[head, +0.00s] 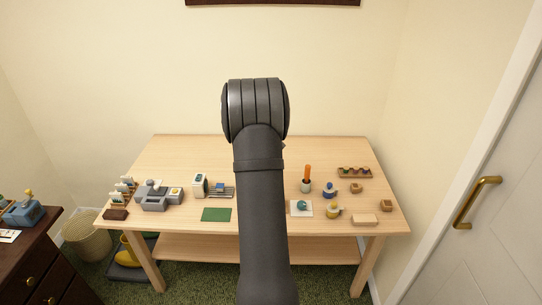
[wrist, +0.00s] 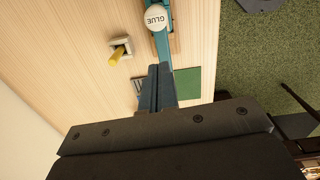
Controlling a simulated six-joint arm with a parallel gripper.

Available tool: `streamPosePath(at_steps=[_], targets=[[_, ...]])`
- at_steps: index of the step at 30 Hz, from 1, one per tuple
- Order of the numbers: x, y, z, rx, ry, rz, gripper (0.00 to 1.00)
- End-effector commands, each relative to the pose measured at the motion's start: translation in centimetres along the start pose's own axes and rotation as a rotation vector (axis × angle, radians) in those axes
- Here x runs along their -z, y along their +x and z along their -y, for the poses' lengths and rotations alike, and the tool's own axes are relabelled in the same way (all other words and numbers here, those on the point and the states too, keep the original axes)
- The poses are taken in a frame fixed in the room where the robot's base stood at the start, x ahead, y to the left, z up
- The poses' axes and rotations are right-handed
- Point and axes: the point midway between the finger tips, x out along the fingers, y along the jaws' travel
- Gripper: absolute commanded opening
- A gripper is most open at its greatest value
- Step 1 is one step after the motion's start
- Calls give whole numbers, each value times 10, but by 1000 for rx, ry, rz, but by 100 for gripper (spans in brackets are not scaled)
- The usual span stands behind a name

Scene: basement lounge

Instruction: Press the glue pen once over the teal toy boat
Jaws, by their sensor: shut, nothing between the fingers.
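The teal toy boat (head: 302,204) sits on a white card near the table's front, just right of my arm in the head view. A white round top lettered GLUE (wrist: 157,18) shows at the top of the wrist view, with blue parts beside and below it. I take it for the glue pen, but its full shape is unclear. In the head view I cannot make it out; my arm covers that middle area. My gripper (wrist: 162,75) points down over the table, shut and empty, just below the GLUE top in the picture. Whether they touch is unclear.
A small grey holder with a yellow peg (wrist: 120,52) stands left of the GLUE top. A green mat (head: 217,214) lies left of my arm. Grey devices (head: 155,196) stand left. The table's back is clear.

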Motion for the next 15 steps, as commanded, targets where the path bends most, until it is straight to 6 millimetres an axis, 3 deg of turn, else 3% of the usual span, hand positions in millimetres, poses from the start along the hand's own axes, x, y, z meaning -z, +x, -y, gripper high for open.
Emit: streamPosePath(at_steps=[5,9,15], targets=[[-26,-6,2,-85,-261,150,0],[-48,-17,2,-155,-586,322,0],[-62,-38,3,-206,-1090,563,0]])
